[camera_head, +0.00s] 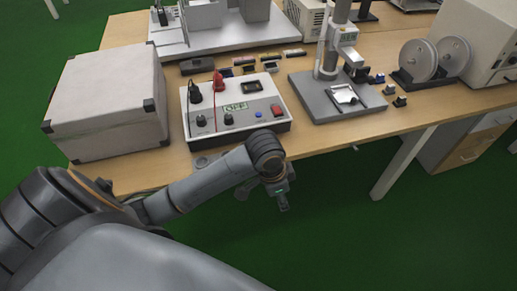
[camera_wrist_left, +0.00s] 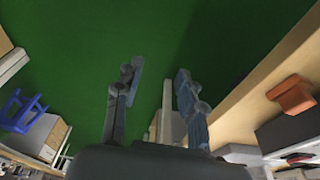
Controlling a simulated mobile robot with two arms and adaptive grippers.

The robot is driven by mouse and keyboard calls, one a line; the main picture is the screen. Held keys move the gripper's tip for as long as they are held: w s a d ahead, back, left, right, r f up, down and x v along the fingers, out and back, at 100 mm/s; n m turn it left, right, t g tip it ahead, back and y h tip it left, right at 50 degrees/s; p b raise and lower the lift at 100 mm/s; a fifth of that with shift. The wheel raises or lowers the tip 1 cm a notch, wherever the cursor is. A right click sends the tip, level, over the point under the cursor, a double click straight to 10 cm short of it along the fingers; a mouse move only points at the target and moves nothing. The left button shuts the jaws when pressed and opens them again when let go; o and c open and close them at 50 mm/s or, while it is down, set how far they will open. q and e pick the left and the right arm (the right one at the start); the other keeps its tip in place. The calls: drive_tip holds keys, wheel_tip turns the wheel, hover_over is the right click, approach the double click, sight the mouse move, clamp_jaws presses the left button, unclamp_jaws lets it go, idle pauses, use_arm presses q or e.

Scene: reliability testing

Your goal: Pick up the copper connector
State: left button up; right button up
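I cannot make out a copper connector for sure in the head view. Several small dark and blue connector-like pieces (camera_head: 390,88) lie on the table right of the press stand. In the left wrist view a reddish-brown block (camera_wrist_left: 291,96) lies near the table edge; I cannot tell whether it is the connector. My left gripper (camera_head: 283,203) hangs just off the table's front edge, pointing down over the green floor. In the left wrist view its fingers (camera_wrist_left: 158,90) are apart with nothing between them. My right gripper is not in view.
A white test box (camera_head: 232,132) with knobs and a red switch stands behind my left arm. A large grey case (camera_head: 105,100) is left of it. The press stand (camera_head: 335,100) and a reel device (camera_head: 435,62) stand to the right. Bare table (camera_head: 340,137) shows along the front.

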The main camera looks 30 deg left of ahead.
use_arm(q)
drive_tip(key=w+a+r+g+y, duration=0.2)
drive_tip(key=w+a+r, duration=0.9)
drive_tip(key=a+r, duration=0.3)
drive_tip(key=f, duration=0.9)
drive_tip(key=a+f, duration=0.1)
drive_tip(key=f, duration=0.4)
drive_tip(key=shift+w+f, duration=0.15)
drive_tip(key=shift+w, duration=0.1)
drive_tip(key=shift+c, duration=0.4)
clamp_jaws()
